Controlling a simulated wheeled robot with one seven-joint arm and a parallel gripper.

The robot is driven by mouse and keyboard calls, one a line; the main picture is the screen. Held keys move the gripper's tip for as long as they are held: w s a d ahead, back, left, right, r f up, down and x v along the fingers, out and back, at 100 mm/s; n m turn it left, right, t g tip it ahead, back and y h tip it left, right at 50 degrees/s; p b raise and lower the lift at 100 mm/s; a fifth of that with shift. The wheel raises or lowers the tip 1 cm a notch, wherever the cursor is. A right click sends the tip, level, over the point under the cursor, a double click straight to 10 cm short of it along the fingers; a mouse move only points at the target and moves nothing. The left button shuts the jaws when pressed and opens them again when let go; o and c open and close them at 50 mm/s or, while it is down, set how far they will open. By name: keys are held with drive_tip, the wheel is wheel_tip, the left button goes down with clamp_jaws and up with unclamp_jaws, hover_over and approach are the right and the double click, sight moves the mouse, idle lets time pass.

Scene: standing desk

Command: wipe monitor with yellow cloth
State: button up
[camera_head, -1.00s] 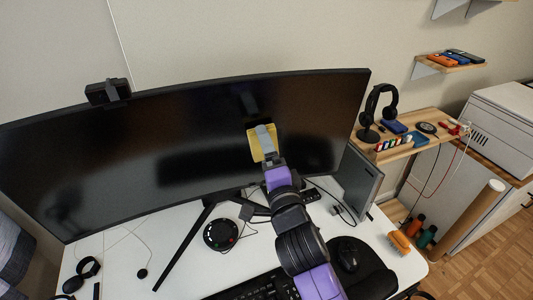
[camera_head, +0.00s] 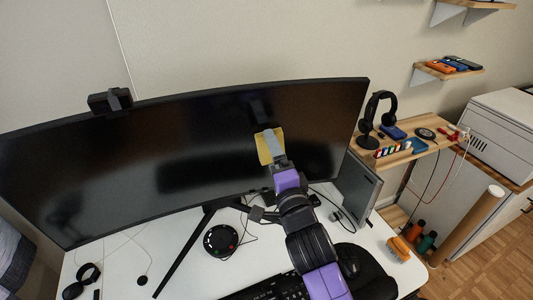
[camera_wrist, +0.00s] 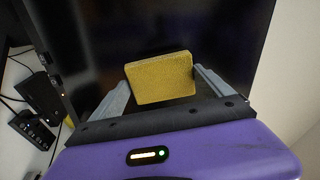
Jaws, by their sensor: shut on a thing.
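A wide black curved monitor (camera_head: 120,158) stands on the white desk. My gripper (camera_head: 268,147) is in front of the right half of its screen. It is shut on the yellow cloth (camera_head: 262,150), a flat, stiff-looking rectangle. In the wrist view the yellow cloth (camera_wrist: 160,80) sits between the two grey fingers, with the dark monitor screen (camera_wrist: 215,30) behind it. My gripper (camera_wrist: 163,88) shows there from behind. I cannot tell whether the cloth touches the screen.
A webcam (camera_head: 110,100) sits on the monitor's top edge. A keyboard (camera_head: 270,288), a round black device (camera_head: 221,240) and a dark upright box (camera_head: 357,187) are on the desk. A wooden shelf (camera_head: 395,157) holds headphones (camera_head: 378,118).

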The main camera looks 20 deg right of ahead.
drive_tip(key=shift+s+d+p, duration=0.15)
drive_tip(key=shift+d+p, duration=0.2)
drive_tip(key=shift+d, duration=0.6)
drive_tip(key=shift+a+f+b, duration=0.1)
drive_tip(key=shift+b, duration=0.3)
drive_tip(key=a+b, duration=0.1)
drive_tip(key=b, duration=0.1)
drive_tip(key=a+b, duration=0.2)
drive_tip(key=shift+w+f, duration=0.1)
drive_tip(key=shift+w, duration=0.1)
drive_tip(key=shift+a+b, duration=0.35)
drive_tip(key=shift+a, duration=0.1)
drive_tip(key=shift+r, duration=0.2)
